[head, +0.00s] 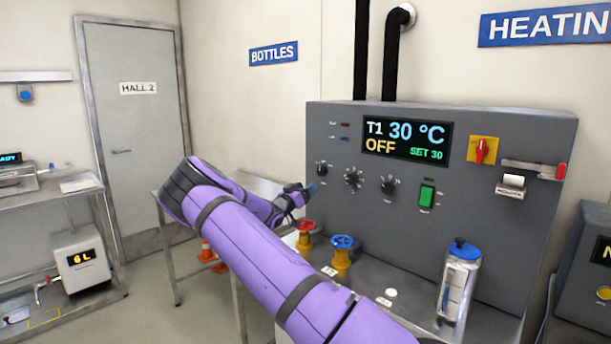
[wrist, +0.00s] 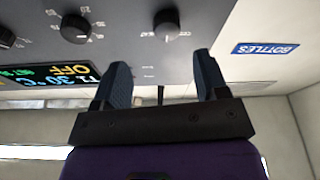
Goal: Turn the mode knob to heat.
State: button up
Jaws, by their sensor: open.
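The grey control panel (head: 470,215) carries three black knobs in a row: left (head: 322,169), middle (head: 352,178) and right (head: 388,184). The display (head: 408,139) reads T1 30 °C, OFF, SET 30. My gripper (head: 314,188) is at the panel's left end, just below the left knob. In the wrist view, which is upside down, my gripper (wrist: 162,75) is open and empty. The left knob (wrist: 166,24) lies beyond the gap between the fingertips, apart from them.
A green switch (head: 427,195), a red knob on a yellow plate (head: 482,151) and a red-handled lever (head: 535,168) are further right. A blue-capped bottle (head: 459,275) stands at the panel's front.

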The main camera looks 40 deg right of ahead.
aim_at(320, 172)
jog(key=shift+g+h, duration=0.3)
jog(key=shift+h, duration=0.4)
jog(key=x, duration=0.3)
jog(key=w+x, duration=0.1)
jog(key=x, duration=0.5)
jog(key=shift+w, duration=0.25)
jog(key=c, duration=0.9)
